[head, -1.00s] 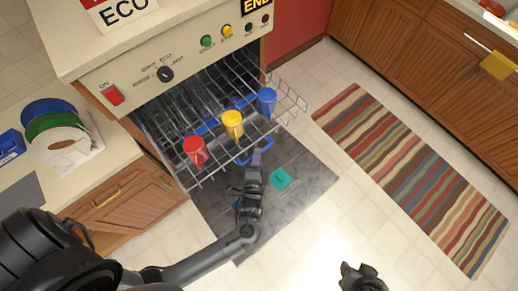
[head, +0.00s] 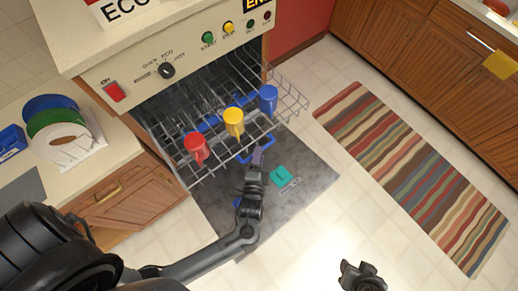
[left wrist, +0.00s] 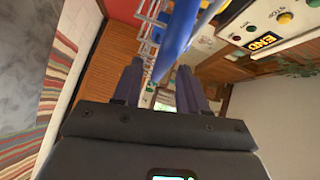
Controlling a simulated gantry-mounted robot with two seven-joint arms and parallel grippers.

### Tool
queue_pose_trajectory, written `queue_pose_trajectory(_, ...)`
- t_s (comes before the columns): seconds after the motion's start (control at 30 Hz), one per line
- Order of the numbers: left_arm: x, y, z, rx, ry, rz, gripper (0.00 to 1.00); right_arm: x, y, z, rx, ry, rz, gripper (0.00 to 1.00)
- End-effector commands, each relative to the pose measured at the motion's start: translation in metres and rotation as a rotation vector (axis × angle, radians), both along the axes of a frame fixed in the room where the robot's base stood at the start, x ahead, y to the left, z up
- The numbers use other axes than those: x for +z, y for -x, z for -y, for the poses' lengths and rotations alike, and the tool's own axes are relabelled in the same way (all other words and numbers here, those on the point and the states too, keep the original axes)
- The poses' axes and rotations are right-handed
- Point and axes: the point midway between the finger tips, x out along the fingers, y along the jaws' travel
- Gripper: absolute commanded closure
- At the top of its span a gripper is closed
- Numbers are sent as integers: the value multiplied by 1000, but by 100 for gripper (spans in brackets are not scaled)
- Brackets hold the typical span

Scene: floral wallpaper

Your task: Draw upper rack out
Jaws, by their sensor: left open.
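The upper rack (head: 292,98) is a wire rack that sticks partly out of the dishwasher front. It holds a red cup (head: 195,147), a yellow cup (head: 234,121) and a blue cup (head: 268,98). A blue handle (head: 268,148) is on its front edge. My left gripper (head: 258,157) is open at this handle. In the left wrist view the blue handle (left wrist: 178,35) runs down between the fingers of the left gripper (left wrist: 161,70); I cannot tell if they touch it. My right gripper (head: 362,276) is low at the bottom, away from the rack; its jaws are unclear.
The dishwasher panel (head: 185,55) is above the rack. A dark grey surface (head: 310,185) with a teal piece (head: 281,175) lies below. Plates (head: 62,130) stand on the left counter. A striped rug (head: 410,175) and open floor are at right.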

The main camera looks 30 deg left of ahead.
Motion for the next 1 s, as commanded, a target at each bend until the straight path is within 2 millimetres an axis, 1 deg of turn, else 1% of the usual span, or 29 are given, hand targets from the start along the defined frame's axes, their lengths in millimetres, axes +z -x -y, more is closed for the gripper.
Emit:
queue_pose_trajectory(0.3, 6, 48, 23, -1, 3, -3, 58, 1, 0, 0, 1, 1, -1, 57)
queue_pose_trajectory(0.5, 11, 73, 36, -1, 2, -1, 58, 1, 0, 1, 2, 3, -1, 57)
queue_pose_trajectory(0.7, 13, 85, 41, 0, 1, 0, 58, 1, 0, 1, 2, 3, -1, 57)
queue_pose_trajectory(1.0, 14, 86, 42, 0, 1, 0, 58, 1, 0, 1, 2, 3, -1, 57)
